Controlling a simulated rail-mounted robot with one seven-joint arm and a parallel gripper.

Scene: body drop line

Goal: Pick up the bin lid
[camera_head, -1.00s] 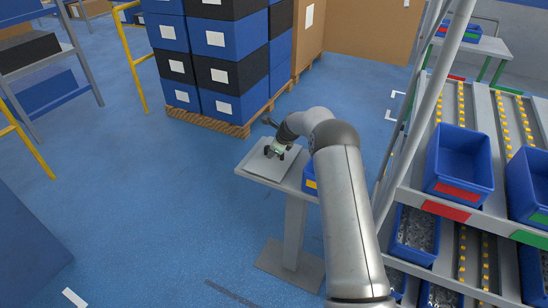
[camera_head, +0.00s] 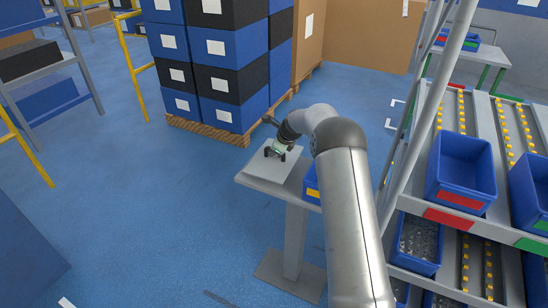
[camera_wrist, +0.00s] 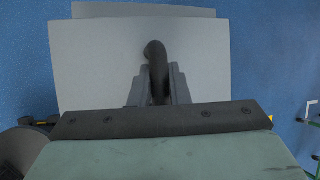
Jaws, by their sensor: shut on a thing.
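The bin lid is a flat grey panel with a dark curved handle (camera_wrist: 155,55). In the wrist view the lid (camera_wrist: 95,65) fills the upper middle. My gripper (camera_wrist: 156,80) is shut on the handle, one finger on each side. In the head view my gripper (camera_head: 276,152) points down at the lid (camera_head: 262,162) over the small grey pedestal stand (camera_head: 250,180). The lid looks slightly above the stand top, but the size of the gap is hard to tell. My arm hides the right side of the stand.
A blue bin with a yellow label (camera_head: 312,190) sits at the stand's right, partly behind my arm. A flow rack with blue bins (camera_head: 461,170) stands at the right. Stacked blue and black boxes on a pallet (camera_head: 215,132) stand behind. The floor to the left is open.

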